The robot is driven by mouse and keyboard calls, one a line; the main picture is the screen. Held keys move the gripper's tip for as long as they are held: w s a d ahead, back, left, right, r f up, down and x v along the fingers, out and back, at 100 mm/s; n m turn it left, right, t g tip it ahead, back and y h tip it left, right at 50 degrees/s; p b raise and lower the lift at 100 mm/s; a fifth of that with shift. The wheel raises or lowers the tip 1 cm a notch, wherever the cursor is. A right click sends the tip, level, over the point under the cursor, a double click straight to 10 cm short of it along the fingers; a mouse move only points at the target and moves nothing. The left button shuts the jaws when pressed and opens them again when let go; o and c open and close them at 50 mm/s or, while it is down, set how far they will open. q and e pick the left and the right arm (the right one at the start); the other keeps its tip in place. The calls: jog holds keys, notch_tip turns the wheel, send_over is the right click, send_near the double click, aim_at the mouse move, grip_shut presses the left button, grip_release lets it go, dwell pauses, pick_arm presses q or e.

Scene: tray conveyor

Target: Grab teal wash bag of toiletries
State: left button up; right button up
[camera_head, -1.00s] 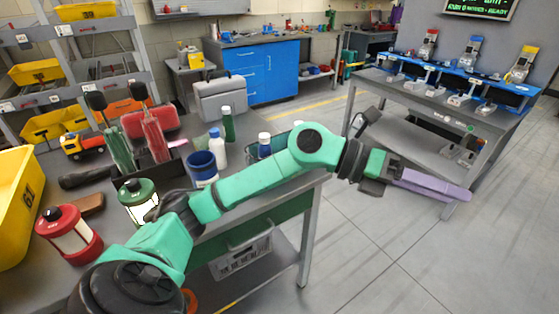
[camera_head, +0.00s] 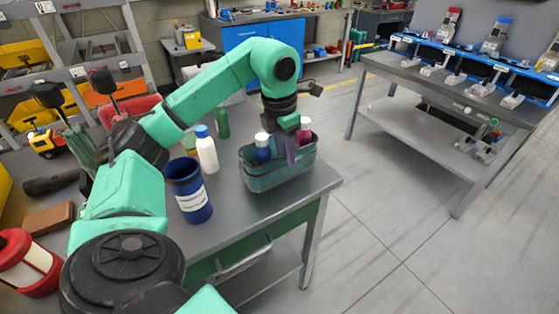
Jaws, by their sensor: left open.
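The teal wash bag (camera_head: 277,178) stands open at the top on the near workbench, close to its right edge. A dark blue bottle with a white cap (camera_head: 262,150) and a magenta item (camera_head: 304,137) stick out of it. My left gripper (camera_head: 289,150) points down at the bag's top, between these items, with its purplish fingers in front of the bag's far rim. It is open. I cannot tell whether the fingers touch the bag. My right gripper is not in view.
A dark blue labelled cup (camera_head: 187,190), a white bottle with a blue cap (camera_head: 206,150) and a green bottle (camera_head: 221,121) stand left of the bag. A red lantern (camera_head: 28,262) is at lower left. Bare bench top (camera_head: 240,212) lies in front of the bag.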

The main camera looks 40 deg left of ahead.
aim_at(289, 170)
pick_arm(q)
jog(key=f, duration=0.1)
jog(key=w+f, duration=0.1)
jog(key=f, duration=0.1)
jog(key=shift+w+a+f, duration=0.1)
jog(key=shift+w+a, duration=0.1)
jog(key=shift+a, duration=0.1)
jog(key=f, duration=0.4)
jog(key=shift+w+d+p, duration=0.2)
jog(key=shift+p, duration=0.15)
jog(key=shift+f, duration=0.1)
jog(key=shift+w, duration=0.1)
jog(key=shift+c, duration=1.2)
grip_shut()
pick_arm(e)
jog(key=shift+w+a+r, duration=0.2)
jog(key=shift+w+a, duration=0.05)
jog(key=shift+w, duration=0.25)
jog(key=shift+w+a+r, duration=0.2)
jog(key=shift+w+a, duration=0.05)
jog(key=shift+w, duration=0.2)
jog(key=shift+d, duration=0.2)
